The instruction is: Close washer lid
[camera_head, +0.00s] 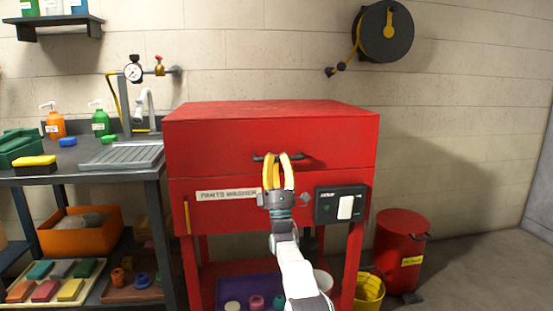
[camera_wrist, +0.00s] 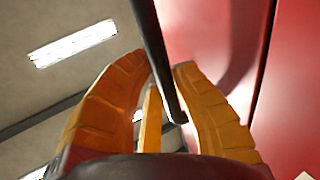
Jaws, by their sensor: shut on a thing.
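The red parts washer (camera_head: 270,133) stands straight ahead with its lid (camera_head: 225,108) down flat on the body in the head view. A dark bar handle (camera_head: 312,158) runs across the upper front. My gripper (camera_head: 284,157) is at this handle, its yellow fingers on either side of it. In the wrist view the dark handle (camera_wrist: 153,45) passes between the orange fingers (camera_wrist: 158,75), with the red front close on the right. The fingers are shut on the handle and hide its middle part.
A workbench with a sink (camera_head: 122,157) and bottles adjoins the washer on the left. A control box (camera_head: 340,205) is on the washer's lower front. A red waste can (camera_head: 399,251) and a yellow bucket (camera_head: 369,290) stand at right. The floor farther right is free.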

